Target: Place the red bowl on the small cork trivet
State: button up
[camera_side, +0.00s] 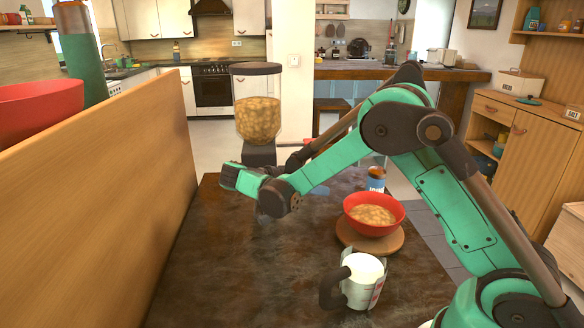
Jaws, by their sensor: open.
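The red bowl (372,221), filled with cereal, sits upright on the round cork trivet (347,238), on the right part of the dark table. The trivet's rim shows around the bowl's base, mostly in front and to the right. My gripper (236,178) is open, to the left of the bowl and clearly apart from it, in front of the cereal dispenser. Its fingertips are hard to make out at this angle, and I see nothing held in it.
A cereal dispenser (257,117) stands at the back behind my gripper. A blue-labelled can (376,179) stands behind the bowl; a white mug (361,289) is in front. A wooden panel (110,190) borders the left, with another red bowl (38,105) beyond. The table's front left (230,280) is clear.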

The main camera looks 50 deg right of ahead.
jog(key=s+a+r+n+t+y, duration=0.1)
jog(key=s+a+n+t+y, duration=0.3)
jog(key=n, duration=0.4)
jog(key=s+a+r+n+t+y, duration=0.2)
jog(key=s+a+n+t+y, duration=0.1)
jog(key=a+n+t+y, duration=0.4)
jog(key=shift+s+r+n+t+y, duration=0.25)
jog(key=shift+s+n+t+y, duration=0.25)
jog(key=shift+n, duration=0.7)
jog(key=shift+w, duration=0.15)
